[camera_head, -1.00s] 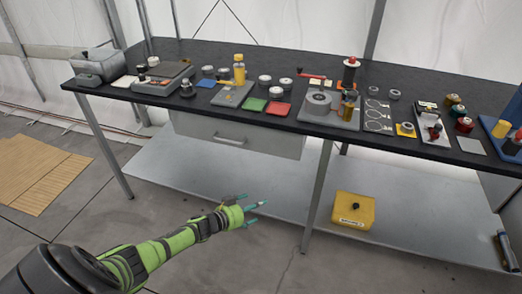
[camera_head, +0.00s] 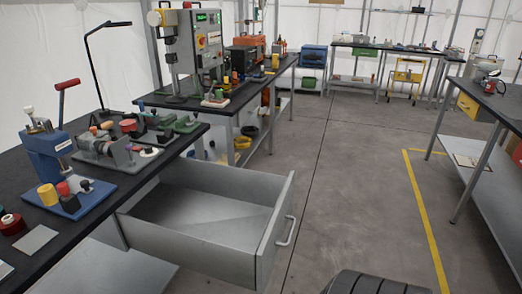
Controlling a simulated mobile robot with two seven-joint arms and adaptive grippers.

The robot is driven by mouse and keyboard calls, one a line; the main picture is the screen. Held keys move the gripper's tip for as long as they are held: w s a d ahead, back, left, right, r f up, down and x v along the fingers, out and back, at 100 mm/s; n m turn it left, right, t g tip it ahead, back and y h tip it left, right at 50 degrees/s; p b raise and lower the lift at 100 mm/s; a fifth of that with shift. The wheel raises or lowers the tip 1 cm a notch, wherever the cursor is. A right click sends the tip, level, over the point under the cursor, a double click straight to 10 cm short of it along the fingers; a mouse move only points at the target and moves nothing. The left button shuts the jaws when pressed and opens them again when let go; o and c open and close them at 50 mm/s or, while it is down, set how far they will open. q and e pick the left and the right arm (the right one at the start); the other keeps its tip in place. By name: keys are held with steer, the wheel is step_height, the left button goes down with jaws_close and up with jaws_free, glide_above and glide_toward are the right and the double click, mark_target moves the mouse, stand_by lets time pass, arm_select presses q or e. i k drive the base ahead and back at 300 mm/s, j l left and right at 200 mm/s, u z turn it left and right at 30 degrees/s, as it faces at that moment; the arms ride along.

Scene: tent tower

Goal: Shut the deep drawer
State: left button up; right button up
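The deep drawer (camera_head: 190,243) is a grey metal drawer under the bench at the left in the head view. It is pulled well out and looks empty. Its front panel (camera_head: 268,240) faces right and carries a pale bar handle (camera_head: 287,231). Neither gripper shows in the view now.
The black bench top (camera_head: 98,222) above the drawer holds a blue press (camera_head: 52,160) and several small parts. Another bench with a drill press (camera_head: 188,50) stands beyond.

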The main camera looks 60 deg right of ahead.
mark_target(227, 223)
steer(key=i+l+z, duration=0.15)
steer(key=z, duration=1.85)
